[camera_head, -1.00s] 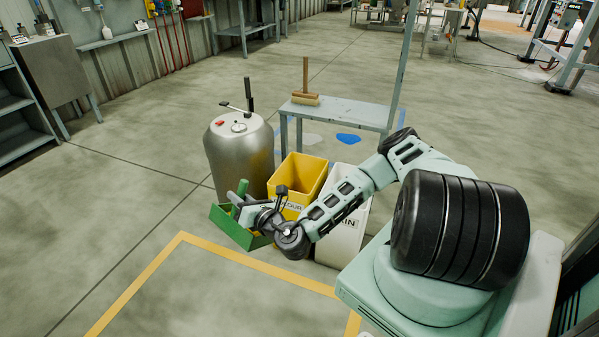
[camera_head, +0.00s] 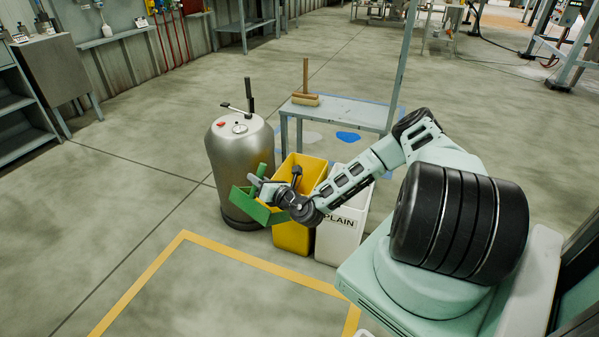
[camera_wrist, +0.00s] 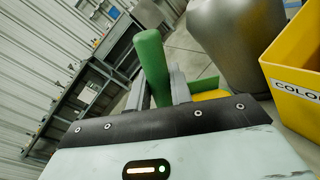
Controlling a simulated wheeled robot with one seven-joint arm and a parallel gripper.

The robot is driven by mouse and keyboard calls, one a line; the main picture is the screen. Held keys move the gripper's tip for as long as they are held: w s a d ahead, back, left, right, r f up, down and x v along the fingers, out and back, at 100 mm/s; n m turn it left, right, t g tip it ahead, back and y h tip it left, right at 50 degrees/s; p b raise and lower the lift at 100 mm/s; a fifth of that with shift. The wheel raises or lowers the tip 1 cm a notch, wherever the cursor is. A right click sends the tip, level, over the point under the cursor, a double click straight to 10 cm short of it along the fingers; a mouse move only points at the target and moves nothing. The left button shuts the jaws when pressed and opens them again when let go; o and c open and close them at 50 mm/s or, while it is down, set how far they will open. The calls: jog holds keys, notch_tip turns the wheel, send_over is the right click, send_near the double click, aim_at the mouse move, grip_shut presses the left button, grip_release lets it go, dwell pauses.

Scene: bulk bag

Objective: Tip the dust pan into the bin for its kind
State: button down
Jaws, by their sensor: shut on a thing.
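The green dust pan (camera_head: 246,206) is tilted, at the left front of the yellow bin (camera_head: 291,238). My gripper (camera_head: 264,186) is shut on its green handle, which stands up between the fingers in the wrist view (camera_wrist: 152,62). The yellow bin is open-topped; its label in the wrist view (camera_wrist: 298,92) begins "COLO". The white bin (camera_head: 334,250), labelled "PLAIN", stands to its right, partly behind my arm. I cannot tell what the pan holds; a yellow patch shows beyond the fingers in the wrist view, its nature unclear.
A metal drum (camera_head: 237,160) with a valve and lever stands close behind and left of the pan. A grey bench (camera_head: 345,112) with a wooden-handled brush (camera_head: 305,97) on it is behind the bins. The floor in front, with a yellow line (camera_head: 262,266), is clear.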

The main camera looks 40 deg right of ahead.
jog(key=w+d+b, duration=0.3)
jog(key=w+d, duration=0.2)
jog(key=d, duration=0.6)
jog(key=w+d+f+m+b, duration=0.1)
jog(key=w+d+b, duration=0.3)
jog(key=d, duration=0.7)
jog(key=shift+w+d+g, duration=0.15)
jog(key=shift+w+g, duration=0.25)
jog(key=shift+w, duration=0.4)
jog(key=shift+f, duration=0.1)
jog(key=shift+w+d+r+m+g+y+b, duration=0.15)
jog(key=shift+w+d+m+g+b, duration=0.25)
jog(key=shift+d, duration=0.2)
jog(key=shift+w+d+r+m+g+y+b, duration=0.2)
jog(key=shift+w+d+m+b, duration=0.15)
jog(key=shift+d+m, duration=0.2)
jog(key=shift+f, duration=0.15)
